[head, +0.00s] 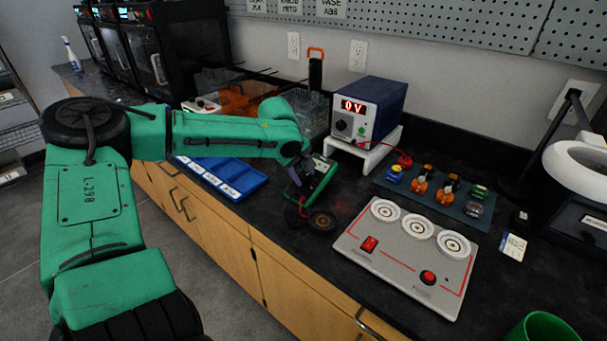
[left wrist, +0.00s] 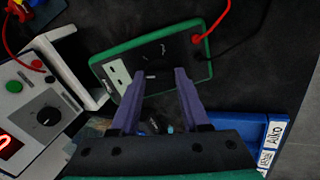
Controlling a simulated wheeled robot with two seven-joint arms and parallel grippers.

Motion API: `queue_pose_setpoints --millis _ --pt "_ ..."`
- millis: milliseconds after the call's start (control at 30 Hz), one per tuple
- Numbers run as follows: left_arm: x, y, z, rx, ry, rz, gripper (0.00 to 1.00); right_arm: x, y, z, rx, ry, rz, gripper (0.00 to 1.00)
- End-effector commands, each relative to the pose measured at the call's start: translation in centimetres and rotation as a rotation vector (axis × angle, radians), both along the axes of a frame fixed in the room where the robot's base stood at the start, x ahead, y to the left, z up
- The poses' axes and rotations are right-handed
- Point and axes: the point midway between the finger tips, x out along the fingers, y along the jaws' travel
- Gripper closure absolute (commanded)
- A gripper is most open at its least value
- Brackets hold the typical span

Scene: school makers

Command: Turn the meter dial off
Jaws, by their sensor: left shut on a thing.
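The meter (head: 325,178) is a green-edged handheld unit on the dark bench, below my left gripper in the head view, which hides much of it. In the left wrist view the meter (left wrist: 122,58) shows its dark face, a pale panel and a red and a black lead. Its black dial (left wrist: 156,73) is between the fingertips of my left gripper (left wrist: 160,75), which is shut on it. The left gripper (head: 304,184) also shows in the head view. The dial's exact setting is too small to read. My right gripper is not in view.
A blue power supply (head: 388,103) reading 0 V stands on a white stand behind the meter. A blue labelled tray (head: 245,188) is left of it. A grey panel with round sockets (head: 385,262) is at right front. Red and black leads lie close by.

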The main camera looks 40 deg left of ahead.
Motion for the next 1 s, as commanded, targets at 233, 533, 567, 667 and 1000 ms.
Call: queue_pose_setpoints --millis 233,533,567,667,1000 --pt "-0.06 0.05 -0.07 -0.064 -0.001 0.145 1.00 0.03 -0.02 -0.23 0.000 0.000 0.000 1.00" --pt "-0.09 0.04 -0.05 -0.101 -0.002 0.228 1.00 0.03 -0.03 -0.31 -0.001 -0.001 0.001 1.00" --pt "-0.10 0.05 -0.05 -0.102 -0.002 0.231 1.00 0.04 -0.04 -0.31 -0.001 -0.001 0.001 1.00" --pt "-0.10 0.05 -0.05 -0.105 -0.002 0.237 1.00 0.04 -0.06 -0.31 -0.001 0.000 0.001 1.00" --pt "-0.11 0.04 -0.06 -0.106 -0.002 0.238 0.47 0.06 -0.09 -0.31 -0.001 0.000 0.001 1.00"
